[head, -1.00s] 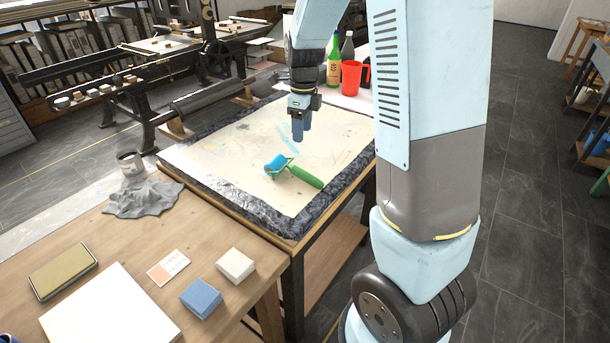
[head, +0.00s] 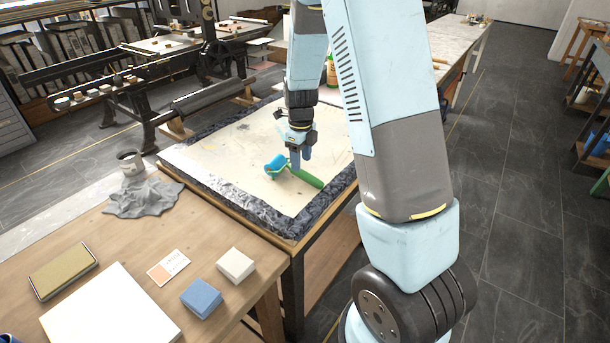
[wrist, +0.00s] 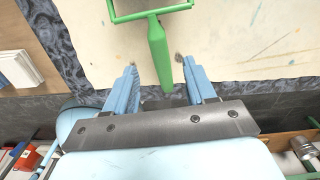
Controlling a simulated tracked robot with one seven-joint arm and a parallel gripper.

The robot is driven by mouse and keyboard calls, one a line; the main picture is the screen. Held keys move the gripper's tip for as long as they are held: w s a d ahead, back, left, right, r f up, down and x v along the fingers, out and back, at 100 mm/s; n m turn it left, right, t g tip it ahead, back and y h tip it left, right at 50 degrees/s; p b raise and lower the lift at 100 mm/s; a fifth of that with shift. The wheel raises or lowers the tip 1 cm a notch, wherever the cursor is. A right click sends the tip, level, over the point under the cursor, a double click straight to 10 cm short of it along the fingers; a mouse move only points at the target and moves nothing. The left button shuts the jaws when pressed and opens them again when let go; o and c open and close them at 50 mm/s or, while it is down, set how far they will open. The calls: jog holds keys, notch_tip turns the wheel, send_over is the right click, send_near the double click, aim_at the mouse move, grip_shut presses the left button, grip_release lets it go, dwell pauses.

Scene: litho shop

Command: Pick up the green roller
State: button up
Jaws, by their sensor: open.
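The green roller (head: 304,178) lies on the pale sheet on the table, with its blue roller head (head: 276,165) to the left and its green handle pointing to the lower right. My gripper (head: 301,155) is low over the roller, its fingers pointing down by the handle. In the wrist view the green handle (wrist: 158,55) lies ahead of and between the two blue fingers of my open gripper (wrist: 163,87), with its end near the gap. The fingers stand apart from the handle on both sides. The blue head is out of the wrist view.
The pale sheet (head: 235,140) lies on a dark stone slab (head: 213,187). The front wooden table holds a grey cloth (head: 143,199), a tin (head: 130,162), a blue block (head: 201,298), a white block (head: 236,265) and a card (head: 168,267).

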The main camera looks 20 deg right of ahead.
aim_at(302, 170)
notch_tip(302, 170, down, 5)
jog(key=shift+d, duration=0.15)
grip_shut()
dwell(0.6)
